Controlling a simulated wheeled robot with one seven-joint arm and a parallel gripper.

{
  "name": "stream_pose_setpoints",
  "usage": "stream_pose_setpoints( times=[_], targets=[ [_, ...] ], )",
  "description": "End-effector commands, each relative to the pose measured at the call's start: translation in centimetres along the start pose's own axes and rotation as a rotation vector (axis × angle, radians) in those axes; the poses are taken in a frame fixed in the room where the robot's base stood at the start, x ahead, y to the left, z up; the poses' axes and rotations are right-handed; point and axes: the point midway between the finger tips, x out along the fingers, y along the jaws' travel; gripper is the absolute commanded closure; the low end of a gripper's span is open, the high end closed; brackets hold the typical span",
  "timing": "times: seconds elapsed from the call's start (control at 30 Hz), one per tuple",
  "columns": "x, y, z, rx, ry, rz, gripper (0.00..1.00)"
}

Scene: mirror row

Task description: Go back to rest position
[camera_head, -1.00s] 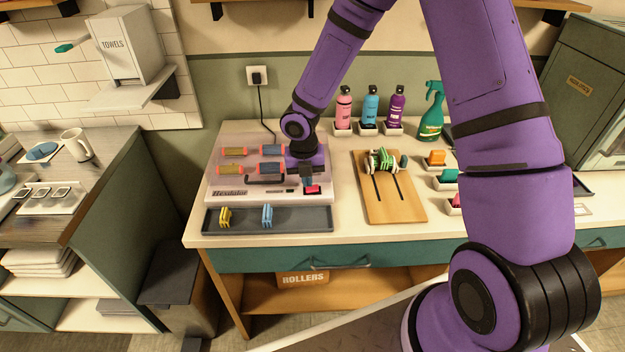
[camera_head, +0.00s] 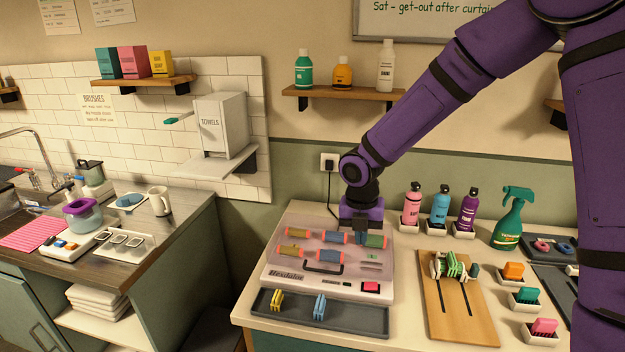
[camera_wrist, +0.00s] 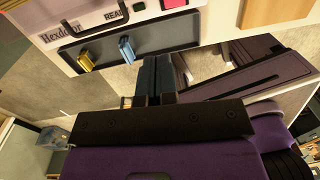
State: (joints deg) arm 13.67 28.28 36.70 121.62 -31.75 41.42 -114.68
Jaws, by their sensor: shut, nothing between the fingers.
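My gripper (camera_head: 361,236) is at the end of the purple arm, above the back right part of the roller case in the head view. Its fingers are together with nothing between them; they also show shut in the wrist view (camera_wrist: 154,80). The roller case (camera_head: 290,275) has a clear lid over several coloured rollers and a red button (camera_head: 370,287) at its front right. I cannot tell from the head view how far the fingertips are above the lid.
A grey tray (camera_head: 350,318) with yellow clips (camera_head: 277,300) and blue clips (camera_head: 320,306) lies before the case. A wooden board (camera_head: 445,315), several bottles and a green spray bottle (camera_head: 510,215) stand to the right. A shelf (camera_head: 340,101) is above; a towel dispenser (camera_head: 222,125) is left.

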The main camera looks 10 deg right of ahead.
Motion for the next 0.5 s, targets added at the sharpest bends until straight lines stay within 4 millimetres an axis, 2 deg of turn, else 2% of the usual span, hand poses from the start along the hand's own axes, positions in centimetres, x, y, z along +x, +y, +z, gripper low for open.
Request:
stream_pose_setpoints(
  times=[0.27,0.5],
  targets=[
    [-6.0,-4.5,-1.2,0.439,-0.105,-0.033,1.00],
    [-11.7,-8.9,-3.6,0.917,-0.192,0.006,1.00]
  ],
)
